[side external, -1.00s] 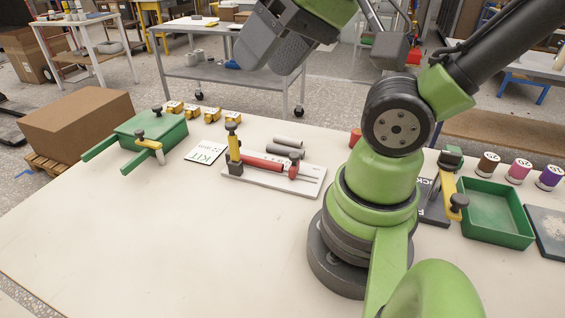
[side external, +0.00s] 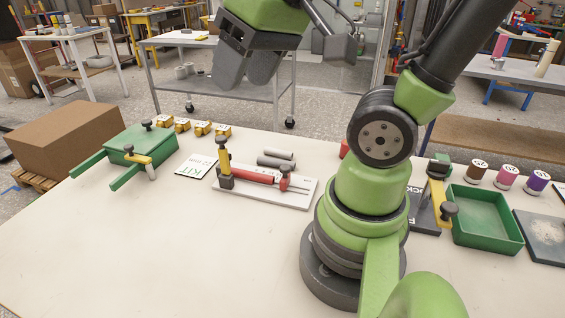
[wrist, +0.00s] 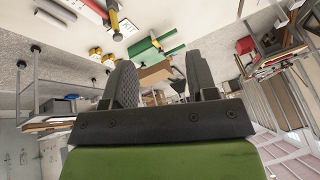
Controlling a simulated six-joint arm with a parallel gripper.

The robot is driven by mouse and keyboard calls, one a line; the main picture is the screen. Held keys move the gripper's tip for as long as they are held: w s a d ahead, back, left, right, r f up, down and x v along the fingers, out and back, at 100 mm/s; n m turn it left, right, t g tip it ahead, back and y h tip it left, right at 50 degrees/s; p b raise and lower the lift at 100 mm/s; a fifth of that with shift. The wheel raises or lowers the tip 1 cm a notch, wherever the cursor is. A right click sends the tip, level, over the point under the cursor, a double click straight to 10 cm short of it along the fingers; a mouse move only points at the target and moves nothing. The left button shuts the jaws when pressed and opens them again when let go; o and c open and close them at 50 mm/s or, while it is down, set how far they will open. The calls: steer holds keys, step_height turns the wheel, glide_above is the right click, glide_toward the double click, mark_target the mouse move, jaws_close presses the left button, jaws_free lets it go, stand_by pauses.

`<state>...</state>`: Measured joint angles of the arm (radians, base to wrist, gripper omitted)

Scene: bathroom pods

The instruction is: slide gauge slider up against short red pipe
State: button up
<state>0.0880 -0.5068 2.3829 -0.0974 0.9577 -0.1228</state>
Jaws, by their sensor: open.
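The gauge is a pale plate (side external: 250,194) on the table with a red pipe (side external: 252,174) lying along it. A yellow upright with a dark base and knob (side external: 224,160) stands at the pipe's left end. I cannot tell which of these is the slider, or whether either touches the pipe. My gripper (side external: 248,82) is open and empty, in the air above and behind the gauge. Its fingers (wrist: 161,78) show apart in the wrist view, with the yellow upright (wrist: 113,17) near the top edge.
Grey cylinders (side external: 276,159) lie behind the gauge. A KIT card (side external: 196,166) and a green clamped box (side external: 140,145) are to the left, with several yellow blocks behind. A green tray (side external: 485,215) and labelled spools are right of my base. The front left table is clear.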

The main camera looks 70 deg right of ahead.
steer(key=w+d+f+n+g+h, duration=0.1)
steer(key=w+d+f+n+g, duration=0.1)
steer(key=w+d+f+g, duration=0.45)
steer(key=n+g, duration=0.1)
steer(key=g, duration=0.3)
glide_toward(284, 166)
steer(key=shift+t, duration=0.35)
steer(key=x, duration=0.8)
steer(key=shift+s, duration=0.4)
steer(key=shift+c, duration=0.3)
